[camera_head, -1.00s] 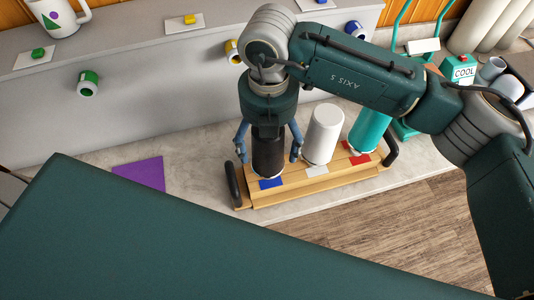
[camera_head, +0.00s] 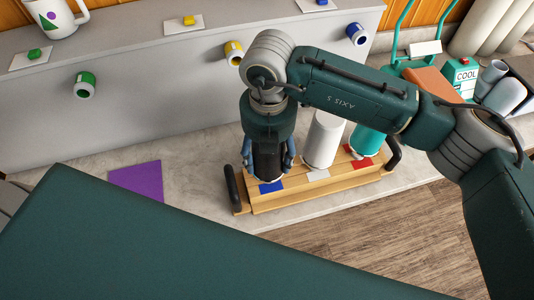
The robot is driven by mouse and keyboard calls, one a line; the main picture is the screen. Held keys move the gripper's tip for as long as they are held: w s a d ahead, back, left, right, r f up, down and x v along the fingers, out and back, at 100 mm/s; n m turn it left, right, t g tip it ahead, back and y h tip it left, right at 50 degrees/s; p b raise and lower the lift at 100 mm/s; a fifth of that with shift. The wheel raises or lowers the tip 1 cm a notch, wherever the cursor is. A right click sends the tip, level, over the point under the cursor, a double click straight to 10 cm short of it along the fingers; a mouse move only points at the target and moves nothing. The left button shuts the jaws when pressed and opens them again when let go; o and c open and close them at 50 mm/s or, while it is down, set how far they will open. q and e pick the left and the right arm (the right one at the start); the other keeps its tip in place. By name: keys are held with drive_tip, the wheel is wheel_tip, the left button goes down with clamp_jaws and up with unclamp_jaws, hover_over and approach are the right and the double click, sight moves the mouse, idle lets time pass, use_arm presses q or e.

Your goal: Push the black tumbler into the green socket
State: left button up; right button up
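The black tumbler (camera_head: 269,165) stands upright on the wooden tray (camera_head: 290,195), behind its blue patch. My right gripper (camera_head: 268,160) points down over it, with one finger against each side; the gripper covers the tumbler's top. The green socket (camera_head: 84,80) is a short green-rimmed tube on the front of the grey panel, at the upper left, well away from my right gripper. My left gripper is not in view.
A white tumbler (camera_head: 322,140) and a teal tumbler (camera_head: 368,139) stand to the right on the tray. Yellow (camera_head: 233,48) and blue (camera_head: 355,35) sockets are on the panel (camera_head: 155,100). A purple sheet (camera_head: 137,184) lies on the otherwise clear counter at left.

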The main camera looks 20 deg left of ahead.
drive_tip(key=shift+r, duration=0.15)
idle(0.3)
wheel_tip(320, 180, up, 7)
drive_tip(key=p, duration=0.3)
drive_tip(key=shift+r, duration=0.15)
idle(0.8)
drive_tip(key=shift+o, duration=1.4)
drive_tip(key=c, duration=1.1)
